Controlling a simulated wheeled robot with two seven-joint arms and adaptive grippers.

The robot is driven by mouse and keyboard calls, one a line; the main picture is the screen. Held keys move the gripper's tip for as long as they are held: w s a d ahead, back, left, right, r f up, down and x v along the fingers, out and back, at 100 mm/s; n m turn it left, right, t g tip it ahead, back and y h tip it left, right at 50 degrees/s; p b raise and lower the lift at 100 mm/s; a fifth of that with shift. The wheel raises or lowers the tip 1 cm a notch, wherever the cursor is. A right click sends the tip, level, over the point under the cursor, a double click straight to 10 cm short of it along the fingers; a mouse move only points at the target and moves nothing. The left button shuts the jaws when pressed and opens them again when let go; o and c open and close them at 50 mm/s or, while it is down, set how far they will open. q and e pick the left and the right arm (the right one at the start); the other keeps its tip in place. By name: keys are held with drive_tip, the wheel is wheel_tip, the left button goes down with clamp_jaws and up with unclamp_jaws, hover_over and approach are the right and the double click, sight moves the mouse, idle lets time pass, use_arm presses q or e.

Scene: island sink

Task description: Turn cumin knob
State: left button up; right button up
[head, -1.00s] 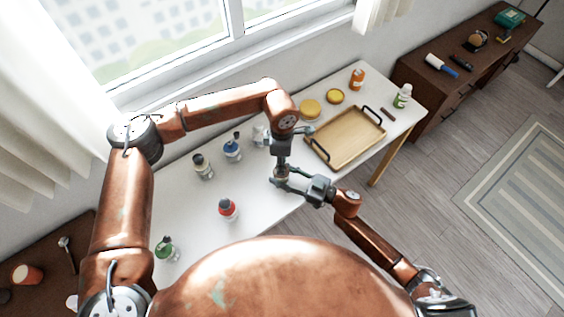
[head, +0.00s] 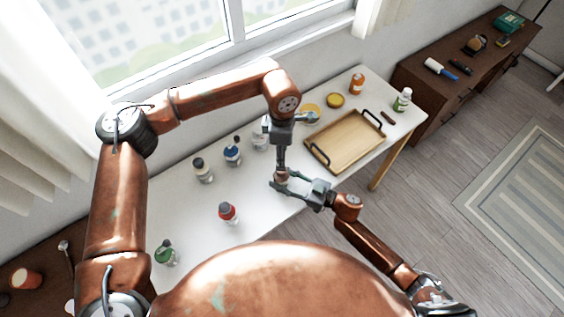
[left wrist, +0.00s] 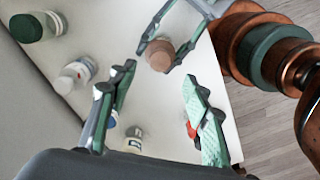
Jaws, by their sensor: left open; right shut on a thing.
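A small jar with a brown round knob (left wrist: 160,56) is clasped between the fingers of my right gripper (head: 279,184), near the table's front edge. Its label cannot be read, and much of the jar is hidden in the head view. My left gripper (left wrist: 157,76) is open and points down over the jar. In the left wrist view its two fingers are apart, with the brown knob just beyond their tips, and nothing is between them. In the head view the left gripper (head: 281,163) is directly above the right one.
The white table (head: 185,225) holds a red-capped bottle (head: 228,213), a green-capped bottle (head: 166,253), a black-capped bottle (head: 203,170) and a blue-labelled bottle (head: 233,152). A wooden tray (head: 345,142) with dark handles lies to the right. Bare table surrounds the grippers at the left.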

use_arm(q)
drive_tip(key=shift+r, duration=2.2)
drive_tip(key=n, duration=0.7)
hover_over(281, 180)
drive_tip(key=w, duration=0.2)
wheel_tip(281, 180, down, 12)
drive_tip(key=shift+f, duration=0.1)
drive_tip(key=shift+c, duration=0.7)
drive_tip(key=c, duration=1)
drive_tip(key=m, duration=0.5)
drive_tip(key=shift+w, duration=0.1)
drive_tip(key=shift+c, duration=0.2)
